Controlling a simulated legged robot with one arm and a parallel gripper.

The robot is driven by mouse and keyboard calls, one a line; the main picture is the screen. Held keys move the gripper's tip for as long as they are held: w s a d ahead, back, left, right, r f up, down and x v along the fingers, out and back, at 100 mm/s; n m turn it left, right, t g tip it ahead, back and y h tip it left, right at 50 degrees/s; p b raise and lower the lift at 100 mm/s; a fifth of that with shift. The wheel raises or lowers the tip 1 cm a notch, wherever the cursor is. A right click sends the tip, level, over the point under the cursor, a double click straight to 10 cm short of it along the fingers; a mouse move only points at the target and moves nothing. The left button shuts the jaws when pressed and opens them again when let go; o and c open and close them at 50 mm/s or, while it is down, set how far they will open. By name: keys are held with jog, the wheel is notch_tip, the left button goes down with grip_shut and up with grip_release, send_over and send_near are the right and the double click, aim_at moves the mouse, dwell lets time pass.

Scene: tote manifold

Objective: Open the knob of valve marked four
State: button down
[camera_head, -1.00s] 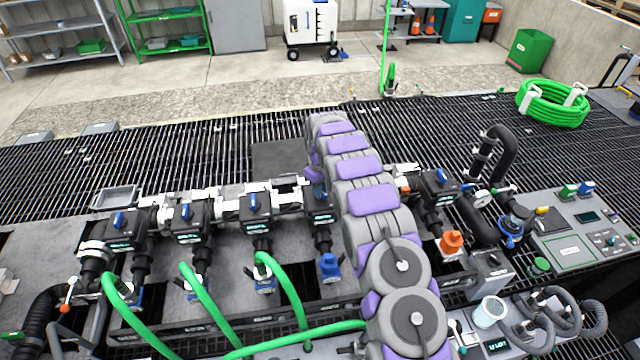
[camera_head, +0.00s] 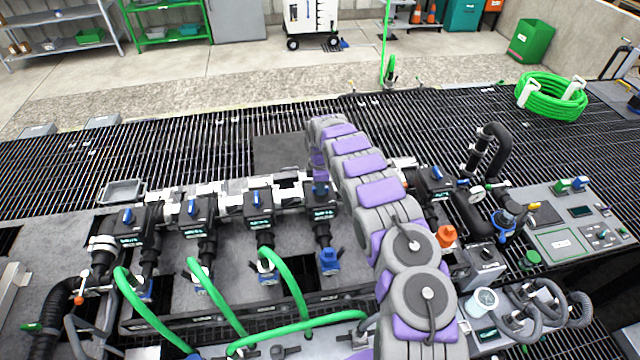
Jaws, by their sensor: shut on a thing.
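A row of black valves with blue knobs runs along the grey manifold. Three knobs show clearly at left: the first (camera_head: 127,215), second (camera_head: 194,207) and third (camera_head: 255,197). The fourth valve from the left (camera_head: 322,213) is below the end of my arm. I cannot read the number on it. My gripper (camera_head: 319,178) reaches down from above onto the top of this valve, shut on its knob. The gripper and arm largely hide the knob, so its angle cannot be told. Another valve (camera_head: 436,178) with a blue knob stands right of my arm.
Green hoses (camera_head: 215,300) rise to the lower fittings at left. A blue fitting (camera_head: 329,260) sits below the fourth valve. An orange cap (camera_head: 446,236), black pipes (camera_head: 490,150) and a control panel (camera_head: 575,225) are at right. Open grating lies behind.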

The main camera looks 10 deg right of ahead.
jog(key=shift+w+r+n, duration=0.15)
jog(key=shift+n, duration=0.35)
jog(key=c, duration=1.1)
grip_release()
notch_tip(320, 180, up, 17)
jog(key=p, duration=0.1)
